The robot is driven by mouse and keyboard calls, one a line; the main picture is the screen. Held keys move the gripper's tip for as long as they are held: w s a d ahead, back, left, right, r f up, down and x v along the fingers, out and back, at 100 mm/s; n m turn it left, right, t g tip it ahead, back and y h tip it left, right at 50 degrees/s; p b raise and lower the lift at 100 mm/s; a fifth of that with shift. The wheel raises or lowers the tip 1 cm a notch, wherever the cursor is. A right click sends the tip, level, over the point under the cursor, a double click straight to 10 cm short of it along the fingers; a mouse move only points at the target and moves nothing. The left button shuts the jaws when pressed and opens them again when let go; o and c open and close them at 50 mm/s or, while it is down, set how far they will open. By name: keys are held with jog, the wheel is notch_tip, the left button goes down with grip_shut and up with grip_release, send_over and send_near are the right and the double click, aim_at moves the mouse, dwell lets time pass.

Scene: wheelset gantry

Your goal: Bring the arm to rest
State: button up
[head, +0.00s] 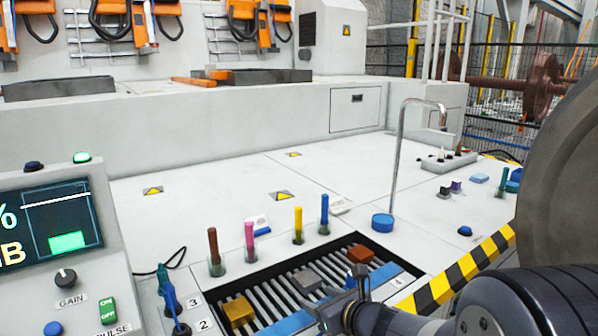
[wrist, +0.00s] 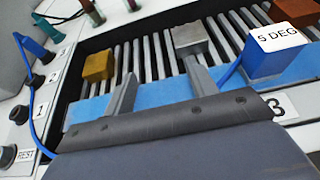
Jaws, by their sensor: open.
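My gripper (head: 343,297) hangs over the near edge of the slatted tray (head: 270,300). In the wrist view its two fingers (wrist: 160,84) stand apart with nothing between them. A grey block (wrist: 191,38) lies just beyond the right fingertip in that view; whether they touch I cannot tell. A gold block (wrist: 98,66) lies to the left of the fingers. A red-brown block (wrist: 297,12) lies at the upper right. My arm's dark wrist covers the lower right of the head view.
A blue block marked 5 DEG (wrist: 278,50) is right of the fingers. Several coloured rods, including a pink one (head: 250,240), stand behind the tray. A bent metal pole (head: 397,160) rises from a blue base. A screen console (head: 50,225) stands left. The bench behind is mostly clear.

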jog(key=shift+p+v, duration=0.35)
jog(key=shift+v, duration=1.35)
jog(key=shift+r, duration=0.15)
